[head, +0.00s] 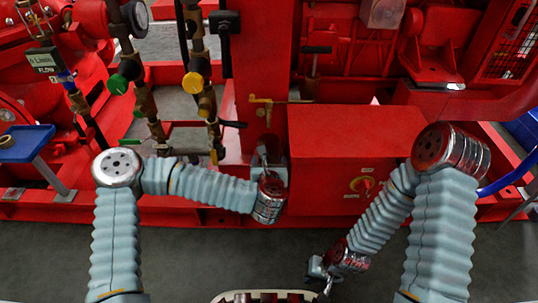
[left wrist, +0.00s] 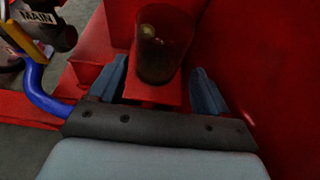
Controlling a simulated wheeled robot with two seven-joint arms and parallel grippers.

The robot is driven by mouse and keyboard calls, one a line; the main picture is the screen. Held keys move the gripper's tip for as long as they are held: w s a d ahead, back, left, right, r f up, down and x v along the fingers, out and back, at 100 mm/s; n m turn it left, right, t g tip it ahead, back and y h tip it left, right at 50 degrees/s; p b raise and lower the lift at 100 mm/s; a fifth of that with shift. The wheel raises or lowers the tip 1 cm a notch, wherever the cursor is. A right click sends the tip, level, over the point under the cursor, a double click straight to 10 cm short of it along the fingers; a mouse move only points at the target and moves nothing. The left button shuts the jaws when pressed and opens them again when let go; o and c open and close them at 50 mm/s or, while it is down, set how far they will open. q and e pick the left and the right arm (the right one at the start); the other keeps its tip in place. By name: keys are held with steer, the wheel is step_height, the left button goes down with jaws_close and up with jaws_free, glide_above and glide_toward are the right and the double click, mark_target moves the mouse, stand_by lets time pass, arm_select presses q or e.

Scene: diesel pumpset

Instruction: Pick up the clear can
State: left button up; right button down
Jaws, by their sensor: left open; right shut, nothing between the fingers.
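The clear can (left wrist: 163,45) is a see-through, dark-tinted cylinder in the left wrist view, standing on a red ledge (left wrist: 158,93). My left gripper (left wrist: 158,68) is open, with one blue-grey finger on each side of the can's lower part in the picture. Gaps show between both fingers and the can. In the head view my left gripper (head: 264,158) is at the red frame, left of the red box. My right gripper (head: 322,276) is shut and empty, low over the floor.
Pipes with a yellow cap (head: 193,82) and a green cap (head: 118,84) rise to the left. Grey floor (head: 200,255) is open in front.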

arm_select(q)
steer(key=b+x, duration=0.1)
steer(key=x, duration=0.4)
steer(key=shift+w, duration=0.2)
steer(key=c, duration=0.9)
